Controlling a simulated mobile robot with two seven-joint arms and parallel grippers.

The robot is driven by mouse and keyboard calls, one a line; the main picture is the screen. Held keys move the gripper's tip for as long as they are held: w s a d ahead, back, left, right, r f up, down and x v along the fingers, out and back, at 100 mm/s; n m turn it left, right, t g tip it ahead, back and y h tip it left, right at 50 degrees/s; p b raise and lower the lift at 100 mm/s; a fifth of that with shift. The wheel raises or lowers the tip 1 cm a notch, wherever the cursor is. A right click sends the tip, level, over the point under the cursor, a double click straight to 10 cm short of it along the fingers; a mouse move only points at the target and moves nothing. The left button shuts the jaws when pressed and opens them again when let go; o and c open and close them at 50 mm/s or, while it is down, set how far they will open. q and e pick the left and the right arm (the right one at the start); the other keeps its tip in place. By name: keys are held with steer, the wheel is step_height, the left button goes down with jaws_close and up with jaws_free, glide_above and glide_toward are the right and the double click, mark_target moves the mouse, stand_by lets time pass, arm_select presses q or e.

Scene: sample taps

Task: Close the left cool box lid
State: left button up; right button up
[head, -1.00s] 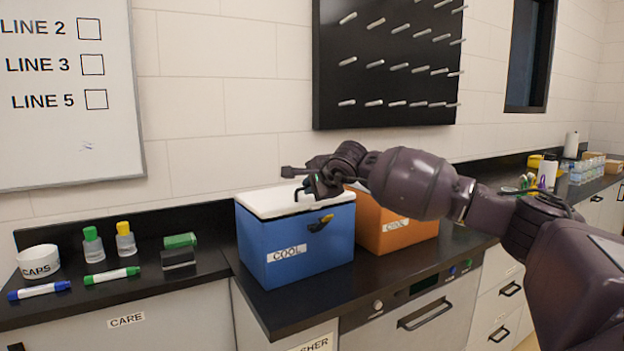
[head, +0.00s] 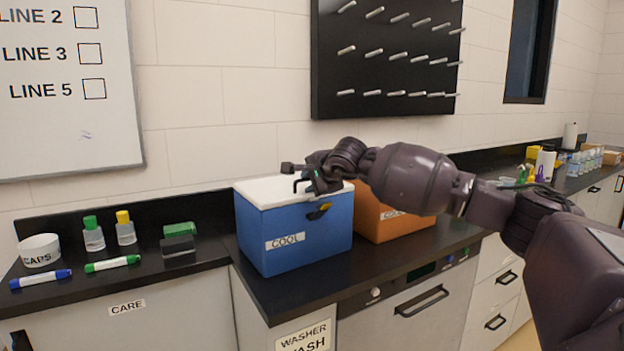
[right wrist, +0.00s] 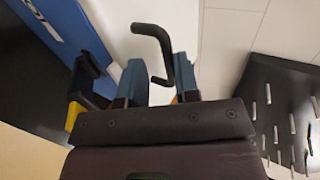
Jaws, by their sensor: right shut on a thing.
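The left cool box (head: 292,240) is blue with a "COOL" label and stands on the dark counter. Its white lid (head: 262,190) lies across the top and looks level. Whether it is fully seated at the back is hidden by my arm. My right gripper (head: 308,180) is over the lid's right part. In the right wrist view, my right gripper (right wrist: 160,78) is shut on a bent black handle (right wrist: 153,32), with the white lid behind it. A black and yellow latch (head: 319,210) is on the box's front; it also shows in the right wrist view (right wrist: 75,113). My left gripper is out of view.
An orange cool box (head: 385,222) stands close on the right, partly behind my right arm. Left on the counter are a caps tub (head: 39,252), bottles (head: 94,236) and markers (head: 112,264). A black peg board (head: 385,60) hangs above. The counter before the blue box is clear.

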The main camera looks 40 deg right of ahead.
steer(key=shift+a+f, duration=0.1)
steer(key=shift+f, duration=0.7)
steer(key=shift+s+r, duration=0.25)
steer(key=shift+s, duration=0.05)
steer(key=r+p+v, duration=0.1)
steer(key=p+v, duration=0.1)
steer(key=v, duration=0.8)
steer(key=shift+r, duration=0.2)
steer(key=shift+r, duration=0.1)
